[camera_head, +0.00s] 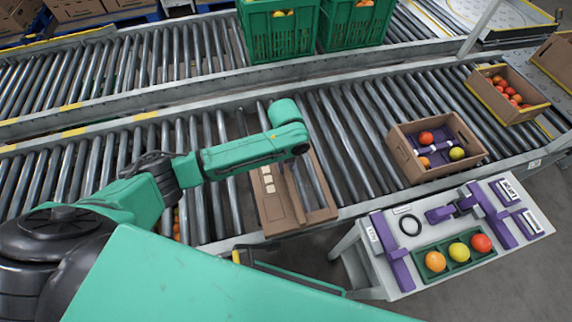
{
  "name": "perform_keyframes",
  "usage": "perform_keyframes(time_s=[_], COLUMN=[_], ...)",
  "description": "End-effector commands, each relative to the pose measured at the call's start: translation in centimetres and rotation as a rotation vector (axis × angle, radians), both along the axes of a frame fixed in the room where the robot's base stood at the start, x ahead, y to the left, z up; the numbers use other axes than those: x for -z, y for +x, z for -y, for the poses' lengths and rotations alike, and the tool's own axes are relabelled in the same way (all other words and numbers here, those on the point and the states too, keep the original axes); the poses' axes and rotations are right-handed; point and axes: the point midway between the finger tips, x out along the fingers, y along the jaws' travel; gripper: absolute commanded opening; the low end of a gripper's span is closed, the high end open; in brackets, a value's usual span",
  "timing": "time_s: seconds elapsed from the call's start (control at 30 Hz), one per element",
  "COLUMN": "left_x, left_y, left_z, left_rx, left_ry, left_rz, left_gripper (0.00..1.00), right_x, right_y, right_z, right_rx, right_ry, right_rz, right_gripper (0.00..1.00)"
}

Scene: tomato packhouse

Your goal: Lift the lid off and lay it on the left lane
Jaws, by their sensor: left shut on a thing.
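A brown cardboard lid (283,205) with small pale labels is at the near edge of the roller lane, below the end of my left arm. Rollers show between its cardboard strips. My left gripper (299,151) is at its far part and shut on it; the fingers are mostly hidden by the wrist. Whether the lid touches the rollers I cannot tell. An open cardboard box (403,153) stands to the right on the same lane, with a purple divider and red, orange and yellow-green tomatoes inside. My right gripper is not in view.
A bench (402,281) at lower right holds a green tray (421,273) of tomatoes, a black ring (410,225) and purple fixtures. Another tomato box (497,108) is at far right. Green crates (275,37) stand behind. Rollers (60,165) at left look mostly clear.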

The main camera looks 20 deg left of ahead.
Motion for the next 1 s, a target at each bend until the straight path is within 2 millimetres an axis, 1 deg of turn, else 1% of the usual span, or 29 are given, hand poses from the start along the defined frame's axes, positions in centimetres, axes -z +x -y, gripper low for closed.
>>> perform_keyframes(time_s=[0.03, 0.2, 0.4, 0.7, 0.73, 0.77, 0.8, 0.83, 1.0], left_x=[1.3, 3.1, 4.7, 5.2, 5.2, 5.2, 5.2, 5.3, 5.3], left_y=[0.0, 0.0, 0.0, -0.2, -0.3, -0.3, -0.3, -0.3, -0.4], left_z=[0.0, 0.0, 0.0, 0.0, 0.0, 0.0, 0.0, 0.0, -0.1], left_rx=[0.0, -0.001, -0.001, 0.0, 0.0, 0.0, 0.0, 0.0, 0.0], left_ry=[0.0, 0.001, -0.001, 0.001, 0.0, 0.0, 0.001, 0.001, 0.003], left_rz=[0.0, 0.001, -0.001, -0.008, -0.009, -0.009, -0.01, -0.01, -0.012], left_gripper=[0.0, 0.0, 0.0, 0.0, 0.32, 0.43, 0.58, 0.6, 0.6], right_x=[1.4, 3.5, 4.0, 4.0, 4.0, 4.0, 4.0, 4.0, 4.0], right_y=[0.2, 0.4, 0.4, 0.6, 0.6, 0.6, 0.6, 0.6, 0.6], right_z=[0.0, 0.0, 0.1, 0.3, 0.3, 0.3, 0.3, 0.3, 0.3], right_rx=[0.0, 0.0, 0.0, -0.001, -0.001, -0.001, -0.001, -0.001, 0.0], right_ry=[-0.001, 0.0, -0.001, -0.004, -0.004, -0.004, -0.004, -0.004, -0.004], right_rz=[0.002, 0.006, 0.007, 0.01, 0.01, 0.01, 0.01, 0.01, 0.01], right_gripper=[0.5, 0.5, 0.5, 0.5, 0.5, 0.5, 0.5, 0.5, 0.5])
